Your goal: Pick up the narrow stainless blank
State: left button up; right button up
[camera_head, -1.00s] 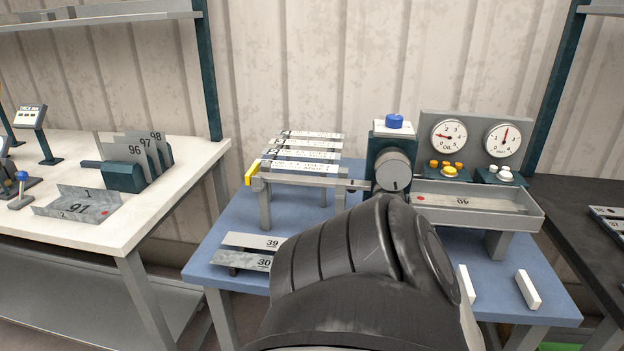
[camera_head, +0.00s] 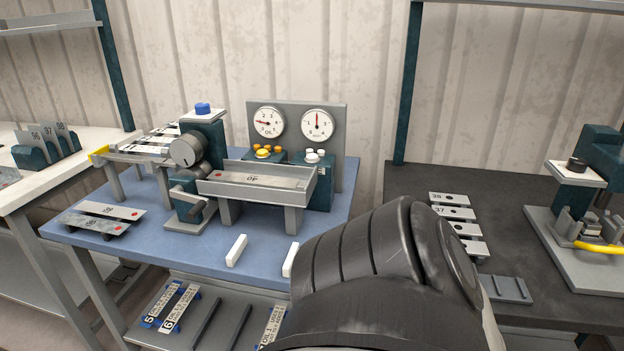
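Several flat metal strips are in view, and I cannot tell which one is the narrow stainless blank. Two grey strips with red dots, an upper strip (camera_head: 112,211) and a lower strip (camera_head: 93,224), lie at the left front of the blue table. Another strip (camera_head: 270,181) lies in the grey tray (camera_head: 250,193) of the gauge machine. Several small numbered plates, one marked 37 (camera_head: 454,213), lie in a column on the dark table at right. Neither gripper is in view. A black link of my arm covers the bottom centre.
The blue table (camera_head: 205,243) carries a machine with two dials (camera_head: 293,122) and two white blocks (camera_head: 237,250). Labelled strips (camera_head: 179,308) lie on its lower shelf. The dark table (camera_head: 400,185) at right holds a press (camera_head: 575,220). A white table (camera_head: 25,190) is at far left.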

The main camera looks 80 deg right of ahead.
aim_at(278, 181)
jog(key=k, duration=0.25)
jog(key=z, duration=1.15)
